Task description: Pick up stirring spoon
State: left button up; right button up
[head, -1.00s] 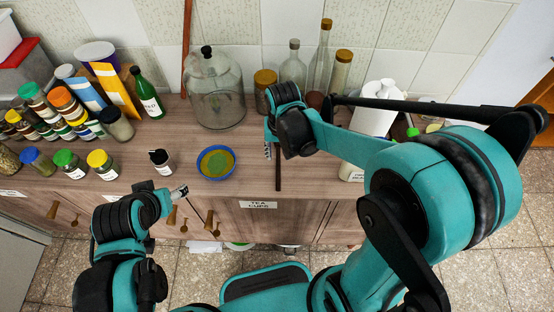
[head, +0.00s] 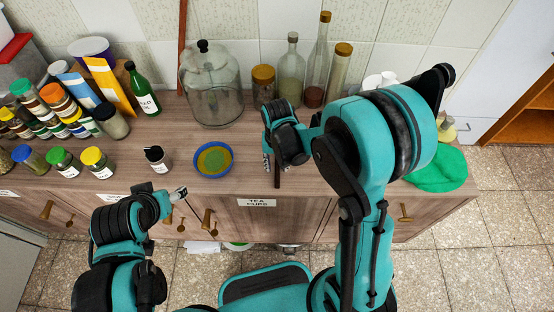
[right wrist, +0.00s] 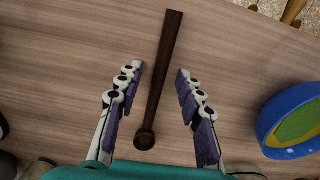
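The stirring spoon (right wrist: 160,80) is dark brown, long and thin, with a small round end. In the right wrist view it lies on the wooden counter between the two fingers of my right gripper (right wrist: 160,78), which is open and apart from it on both sides. In the head view only part of the spoon (head: 277,177) shows below my right gripper (head: 270,160); the rest is hidden under the wrist. My left gripper (head: 180,193) is low on the left, in front of the drawers, and its fingers are too small to judge.
A blue bowl with an olive inside (head: 231,163) stands left of the spoon. A big glass jar (head: 213,95) and bottles (head: 290,75) stand behind. Spice jars (head: 95,158) crowd the left. A green cloth (head: 440,170) lies at the right edge.

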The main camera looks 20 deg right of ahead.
grip_shut()
jog(key=shift+r, duration=0.15)
